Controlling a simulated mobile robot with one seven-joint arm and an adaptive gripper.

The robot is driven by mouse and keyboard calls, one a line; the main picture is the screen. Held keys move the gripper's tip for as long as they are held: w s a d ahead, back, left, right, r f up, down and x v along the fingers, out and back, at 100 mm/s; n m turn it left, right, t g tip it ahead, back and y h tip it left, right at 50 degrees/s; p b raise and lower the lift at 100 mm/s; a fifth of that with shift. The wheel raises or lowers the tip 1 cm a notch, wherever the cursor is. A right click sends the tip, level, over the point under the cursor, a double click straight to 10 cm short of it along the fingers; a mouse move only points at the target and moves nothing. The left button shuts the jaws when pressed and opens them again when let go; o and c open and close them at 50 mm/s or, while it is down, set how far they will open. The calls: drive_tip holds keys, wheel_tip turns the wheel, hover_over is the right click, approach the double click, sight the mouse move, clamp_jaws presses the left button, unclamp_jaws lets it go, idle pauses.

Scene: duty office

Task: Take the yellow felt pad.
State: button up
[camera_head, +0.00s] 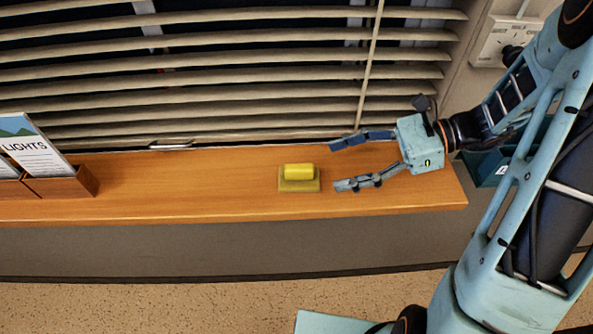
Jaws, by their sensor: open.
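On the wooden sill lies a flat, dull yellow pad (299,187), in the middle of the head view. A brighter yellow block (299,171) with rounded edges sits on top of it and hides much of its surface. The flat piece looks like the felt pad, but its material is too small to tell. My gripper (338,165) is to the right of both, its fingers pointing left. It is open and empty, with a small gap between the fingertips and the pad.
The wooden sill (190,195) is clear left of the pad. A leaflet holder (62,184) stands at the far left. Window blinds (230,75) hang close behind the sill. A dark teal container (487,168) is at the right, partly behind my arm.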

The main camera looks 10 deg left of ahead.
sight(302, 171)
drive_tip(key=x, duration=0.4)
drive_tip(key=shift+a, duration=0.1)
drive_tip(key=x, duration=0.2)
drive_tip(key=p+x, duration=0.1)
drive_tip(key=x, duration=0.1)
drive_tip(key=shift+a+r, duration=0.15)
drive_tip(key=shift+a, duration=0.1)
drive_tip(key=shift+s+a, duration=0.1)
drive_tip(key=shift+a, duration=0.25)
drive_tip(key=c, duration=1.2)
